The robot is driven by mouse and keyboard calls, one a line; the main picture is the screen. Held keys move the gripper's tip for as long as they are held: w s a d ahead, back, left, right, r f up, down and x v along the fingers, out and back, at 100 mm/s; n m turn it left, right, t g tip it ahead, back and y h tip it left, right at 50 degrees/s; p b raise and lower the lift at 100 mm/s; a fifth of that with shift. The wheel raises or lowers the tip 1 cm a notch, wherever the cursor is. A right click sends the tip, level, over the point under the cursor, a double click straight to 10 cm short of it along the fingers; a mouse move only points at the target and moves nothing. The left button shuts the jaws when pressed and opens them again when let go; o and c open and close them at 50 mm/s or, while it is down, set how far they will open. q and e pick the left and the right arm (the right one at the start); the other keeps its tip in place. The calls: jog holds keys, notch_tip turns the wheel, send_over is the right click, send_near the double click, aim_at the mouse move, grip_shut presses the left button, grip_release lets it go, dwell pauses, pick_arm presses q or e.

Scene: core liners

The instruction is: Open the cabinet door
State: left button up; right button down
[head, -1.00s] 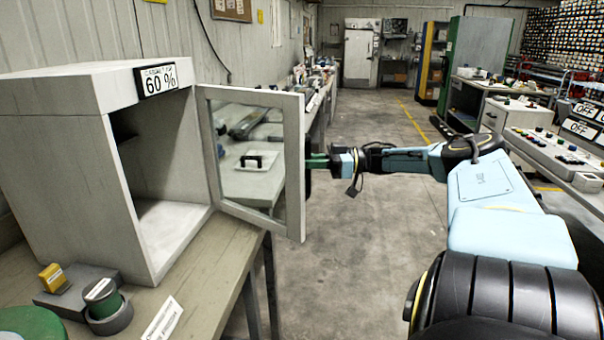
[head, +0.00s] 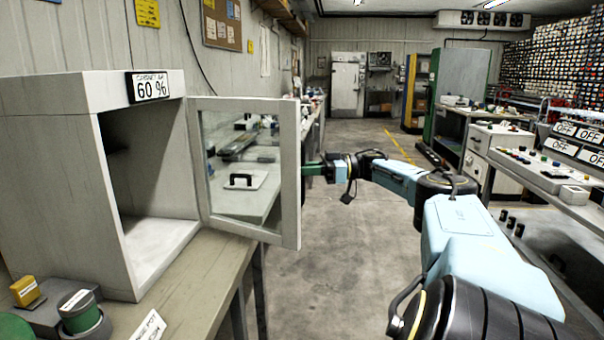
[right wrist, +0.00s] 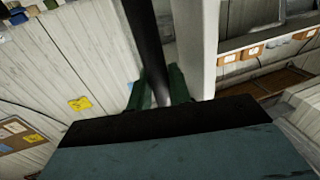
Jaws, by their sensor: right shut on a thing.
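The white cabinet (head: 55,180) stands on a bench at the left, with a "60 %" label (head: 150,87) on its top edge. Its framed glass door (head: 290,175) stands wide open, swung out to the right, and the cabinet's inside shows empty where visible. My right gripper (head: 314,170) is at the door's free edge, on the side facing away from the head. In the right wrist view its green fingers (right wrist: 157,90) are shut on a dark bar, the door handle (right wrist: 146,40), beside the pale door frame (right wrist: 196,45). My left gripper is out of view.
A yellow block (head: 26,290) and a green-and-grey round item (head: 80,312) sit on the bench (head: 205,270) in front of the cabinet. Open floor (head: 350,270) lies right of the door. A control panel (head: 545,165) stands at the right.

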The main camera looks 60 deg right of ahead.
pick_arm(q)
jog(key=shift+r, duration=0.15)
pick_arm(e)
jog(key=c, duration=1.3)
grip_release()
jog(key=shift+w+a, duration=0.1)
jog(key=shift+w, duration=0.2)
jog(key=shift+c, duration=0.2)
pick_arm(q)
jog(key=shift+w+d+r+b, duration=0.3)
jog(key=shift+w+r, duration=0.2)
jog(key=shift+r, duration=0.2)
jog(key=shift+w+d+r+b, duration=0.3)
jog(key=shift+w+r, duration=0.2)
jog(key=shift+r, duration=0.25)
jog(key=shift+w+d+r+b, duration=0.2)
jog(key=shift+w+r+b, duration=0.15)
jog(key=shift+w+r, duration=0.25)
pick_arm(e)
jog(key=v, duration=0.8)
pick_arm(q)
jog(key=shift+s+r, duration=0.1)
